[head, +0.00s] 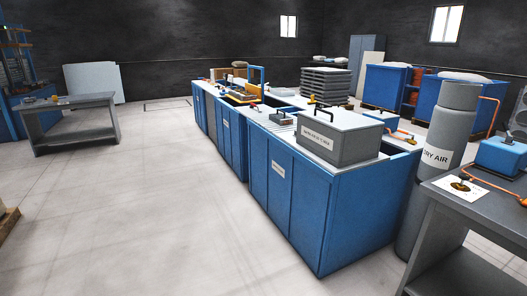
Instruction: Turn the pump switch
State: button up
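No part is clearly recognisable as the pump switch from here. A blue box-shaped unit (502,156), possibly the pump, sits on the grey table at the right, with a small dark part on top. An orange hose (493,110) runs near it. In front of it lies a white plate (457,193) with a small dark and brass-coloured fitting (460,185) on it, too small to tell what it is. My gripper is not in view.
The grey table (448,207) stands at the lower right, cut off by the frame. Blue cabinets (303,205) with a grey lidded box (325,137) fill the middle. Open floor (130,215) lies left.

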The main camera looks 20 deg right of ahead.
aim_at(505, 124)
jog(key=i+j+z, duration=0.1)
jog(key=i+z, duration=0.35)
jog(key=i+j+z, duration=0.3)
jog(key=i+z, duration=0.15)
jog(key=i+j+z, duration=0.45)
